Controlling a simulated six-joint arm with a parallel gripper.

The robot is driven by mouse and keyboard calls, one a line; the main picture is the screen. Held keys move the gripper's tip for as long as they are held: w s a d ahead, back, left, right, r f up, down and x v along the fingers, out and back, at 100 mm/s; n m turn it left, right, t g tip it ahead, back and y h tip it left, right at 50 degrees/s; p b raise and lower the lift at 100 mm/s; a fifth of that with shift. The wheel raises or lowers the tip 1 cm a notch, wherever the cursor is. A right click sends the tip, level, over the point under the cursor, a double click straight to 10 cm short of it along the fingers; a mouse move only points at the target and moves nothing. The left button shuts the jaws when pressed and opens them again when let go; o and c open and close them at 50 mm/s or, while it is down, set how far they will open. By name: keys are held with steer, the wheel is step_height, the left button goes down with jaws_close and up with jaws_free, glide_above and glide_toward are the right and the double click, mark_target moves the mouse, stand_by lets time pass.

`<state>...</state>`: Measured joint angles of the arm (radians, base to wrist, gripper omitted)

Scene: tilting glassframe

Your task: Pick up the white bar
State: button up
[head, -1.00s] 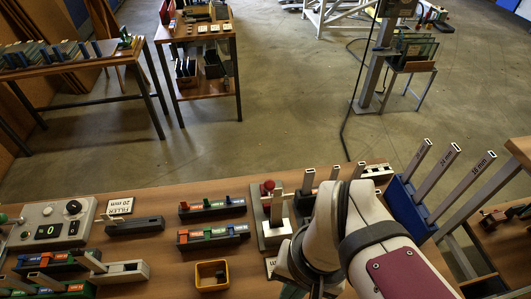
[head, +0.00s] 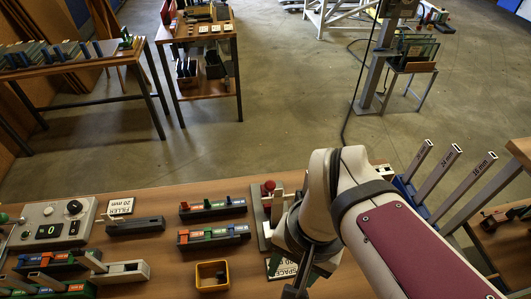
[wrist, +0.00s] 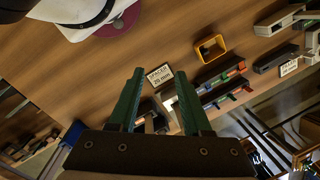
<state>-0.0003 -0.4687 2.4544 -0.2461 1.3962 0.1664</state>
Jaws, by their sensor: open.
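Several long pale bars (head: 437,178) with mm labels lean in a blue rack (head: 402,187) at the right of the bench. The frames do not make clear which piece is the white bar. A short pale upright piece (head: 277,208) stands on the fixture with the red knob. My gripper (wrist: 160,73) is open, its two green fingers apart and nothing held between them. In the wrist view a "SPACER 20 mm" sign (wrist: 159,75) shows between the fingertips. In the head view my arm hides much of the area behind it.
A yellow bin (head: 211,277), two racks of coloured blocks (head: 213,236) and a control box (head: 52,224) stand on the wooden bench. A "FILLER 20 mm" sign (head: 121,206) is at the left. Bare wood lies around the yellow bin.

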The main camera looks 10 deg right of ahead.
steer(key=w+r+m+h, duration=0.1)
steer(key=w+r+m, duration=0.15)
steer(key=w, duration=0.35)
steer(key=w+r+m, duration=0.1)
steer(key=w+m, duration=0.3)
steer(key=w, duration=0.2)
steer(key=m, duration=0.4)
glide_above(278, 202)
steer(key=a, duration=0.1)
steer(key=shift+h, duration=0.3)
steer(key=f, duration=1)
steer(key=d+f, duration=0.1)
steer(key=f, duration=0.4)
steer(key=shift+w+f, duration=0.25)
steer(key=shift+f, duration=0.1)
jaws_close()
